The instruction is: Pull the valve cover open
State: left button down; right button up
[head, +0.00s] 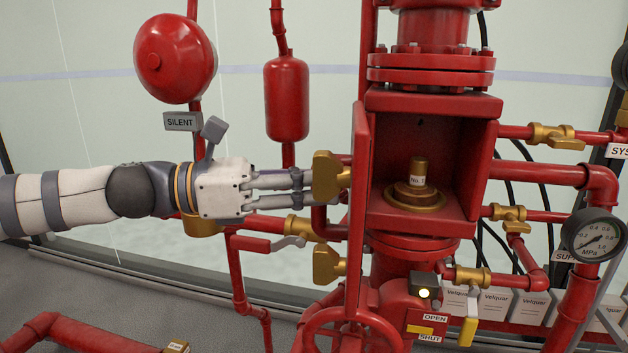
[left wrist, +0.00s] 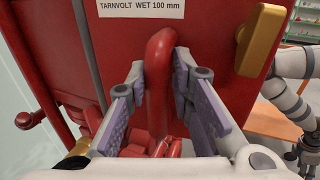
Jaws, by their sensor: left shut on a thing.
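The red valve cover (head: 359,165) stands swung out at the left of the red valve box (head: 480,165), seen nearly edge-on. The box front is open, showing a brass fitting (head: 419,172) labelled "No. 1" inside. In the left wrist view the cover's outer face (left wrist: 215,60) carries a "TARNVOLT WET 100 mm" label. My left gripper (head: 312,188) reaches from the left, its fingers on both sides of the red cover handle (left wrist: 159,75), shut on it. A brass latch (left wrist: 260,40) sits beside the handle. Part of my right arm (left wrist: 290,90) shows; its finger state is unclear.
A red bell (head: 175,58) and a red cylinder (head: 287,98) hang behind my left arm. Below are a lever valve (head: 305,228) and a handwheel (head: 335,322). Pipes and a gauge (head: 593,234) stand right.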

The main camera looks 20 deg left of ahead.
pick_arm(q)
jog(key=shift+w+a+r+t, duration=0.4)
jog(key=shift+a+r+t, duration=0.1)
jog(key=shift+r, duration=0.15)
jog(key=c, duration=1.5)
grip_release()
jog(key=shift+w, duration=0.1)
jog(key=shift+d+f, duration=0.1)
jog(key=v, duration=1.2)
jog(key=shift+f, duration=0.35)
jog(key=shift+w, duration=0.1)
